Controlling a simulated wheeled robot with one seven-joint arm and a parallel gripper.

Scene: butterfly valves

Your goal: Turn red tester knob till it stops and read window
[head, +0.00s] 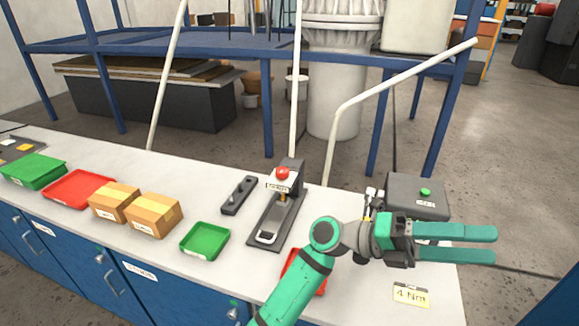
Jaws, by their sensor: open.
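The tester (263,236) stands on the workbench near the middle of the head view, a dark base with an upright column at its back. Its red knob (282,173) sits at the top of the column, above a small white label (278,186). A light plate lies on the tester's base; I cannot make out a reading in any window. My gripper (495,244) is to the right of the tester, pointing right, away from the knob. Its two green fingers are apart and hold nothing.
A grey box with a green button (425,192) stands behind my gripper. A "4 Nm" card (411,295) lies at the front right. A red tray (292,262) is partly hidden by my arm. A green tray (205,241), cardboard boxes (154,214) and a dark block (239,195) are left.

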